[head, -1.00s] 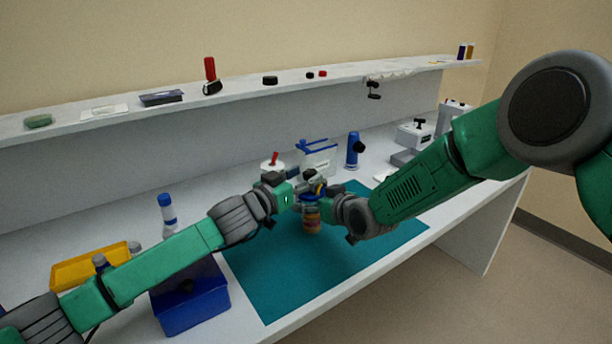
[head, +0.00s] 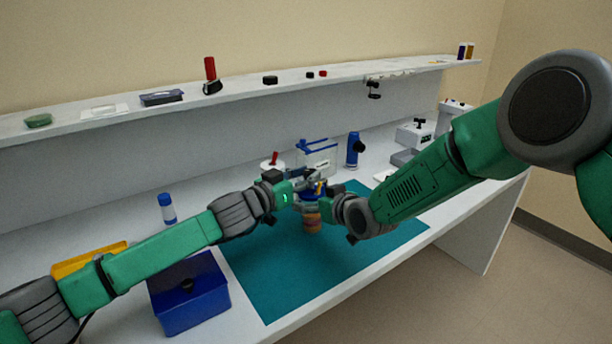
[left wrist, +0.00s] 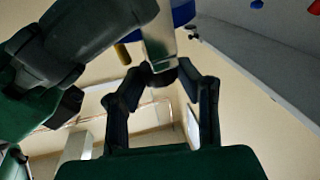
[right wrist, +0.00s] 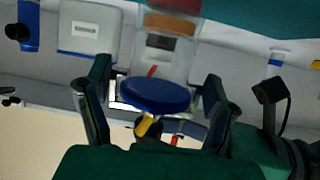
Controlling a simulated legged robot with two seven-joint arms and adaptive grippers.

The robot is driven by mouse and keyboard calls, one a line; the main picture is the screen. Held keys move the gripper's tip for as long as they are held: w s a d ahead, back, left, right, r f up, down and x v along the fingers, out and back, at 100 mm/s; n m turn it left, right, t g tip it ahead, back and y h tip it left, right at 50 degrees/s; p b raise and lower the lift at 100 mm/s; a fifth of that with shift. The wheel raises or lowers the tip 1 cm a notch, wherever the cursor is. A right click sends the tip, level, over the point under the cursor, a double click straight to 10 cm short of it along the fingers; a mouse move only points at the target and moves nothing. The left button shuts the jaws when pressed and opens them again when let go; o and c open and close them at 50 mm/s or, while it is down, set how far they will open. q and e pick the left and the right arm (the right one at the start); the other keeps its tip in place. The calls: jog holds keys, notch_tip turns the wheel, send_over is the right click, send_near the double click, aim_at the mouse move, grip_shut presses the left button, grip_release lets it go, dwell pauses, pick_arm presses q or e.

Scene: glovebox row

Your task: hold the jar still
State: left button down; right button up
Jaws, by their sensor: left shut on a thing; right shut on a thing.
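The jar (head: 313,222) stands upright over the teal mat, with orange bands and a blue top. In the right wrist view, its blue lid (right wrist: 155,95) and clear body show between the fingers of my right gripper (right wrist: 158,72). My right gripper (head: 326,204) is shut on the jar. My left gripper (head: 303,190) is beside the jar's top, to its left. In the left wrist view, my left gripper (left wrist: 167,74) is shut on a silvery strip-like piece (left wrist: 157,38) close to a blue round part. I cannot tell what this piece belongs to. The grippers partly hide the jar's top.
The teal mat (head: 275,280) is clear in front. A blue box (head: 190,305) and a yellow tray (head: 88,259) lie near my left arm. A blue-capped bottle (head: 167,208), a clear container (head: 320,160) and a blue device (head: 353,150) stand behind. A shelf (head: 225,90) runs along the back.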

pick_arm(q)
jog(key=g, duration=0.1)
jog(key=m+h, duration=0.1)
jog(key=m+g+h, duration=0.1)
jog(key=shift+w+a+g, duration=0.3)
jog(key=shift+w+f+m+g+h, duration=0.15)
jog(key=shift+m+g+h, duration=0.85)
jog(key=shift+g, duration=0.5)
jog(key=shift+w+f+m+g+h, duration=0.1)
jog(key=shift+m+g+h, duration=0.6)
jog(key=shift+m+g, duration=0.65)
jog(key=shift+a+g, duration=0.1)
jog(key=shift+g, duration=0.45)
jog(key=c, duration=1.2)
grip_release()
jog(key=shift+s+r, duration=0.1)
jog(key=v, duration=1.2)
jog(key=shift+f, duration=0.25)
